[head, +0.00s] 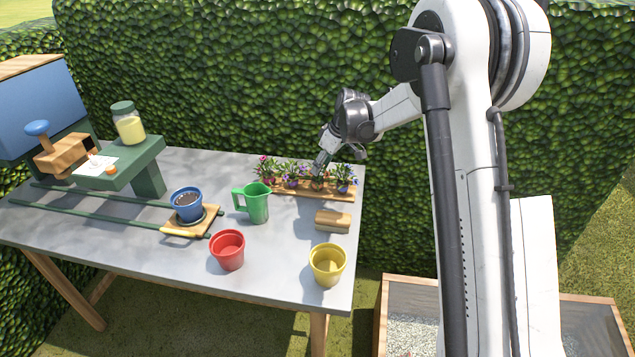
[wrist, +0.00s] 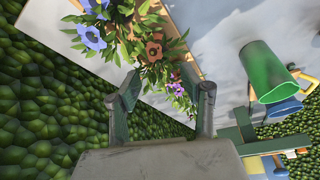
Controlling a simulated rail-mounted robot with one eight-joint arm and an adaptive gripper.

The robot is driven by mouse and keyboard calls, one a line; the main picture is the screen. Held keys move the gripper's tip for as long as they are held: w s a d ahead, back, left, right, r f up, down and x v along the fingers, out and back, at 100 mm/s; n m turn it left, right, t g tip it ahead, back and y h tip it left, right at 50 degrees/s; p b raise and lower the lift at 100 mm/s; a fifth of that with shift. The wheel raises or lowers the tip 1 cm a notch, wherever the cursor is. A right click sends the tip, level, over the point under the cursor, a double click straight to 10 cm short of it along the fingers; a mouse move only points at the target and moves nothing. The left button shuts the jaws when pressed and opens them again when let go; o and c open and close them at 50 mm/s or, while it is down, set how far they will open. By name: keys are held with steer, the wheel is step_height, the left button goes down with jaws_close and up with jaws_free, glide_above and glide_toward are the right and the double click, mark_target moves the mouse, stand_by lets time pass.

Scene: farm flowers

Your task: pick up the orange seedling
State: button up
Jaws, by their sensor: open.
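The orange seedling shows in the wrist view as orange flowers (wrist: 153,49) with green leaves, just beyond and between my fingertips. In the head view it stands in the row on the wooden tray (head: 310,194), mostly hidden behind my gripper (head: 319,166). My gripper is above the row, pointing down at a slant. In the wrist view my gripper (wrist: 160,88) has its two fingers spread apart with nothing held between them. Whether a finger touches the leaves I cannot tell.
Blue flowers (head: 344,177) stand right of my gripper, purple (head: 291,172) and pink ones (head: 264,167) left. A hedge (head: 230,80) rises behind.

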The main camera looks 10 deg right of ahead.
mark_target(317, 180)
steer(key=x, duration=0.4)
steer(key=shift+w+f, duration=0.2)
steer(key=shift+w, duration=0.05)
steer(key=shift+c, duration=0.3)
jaws_close()
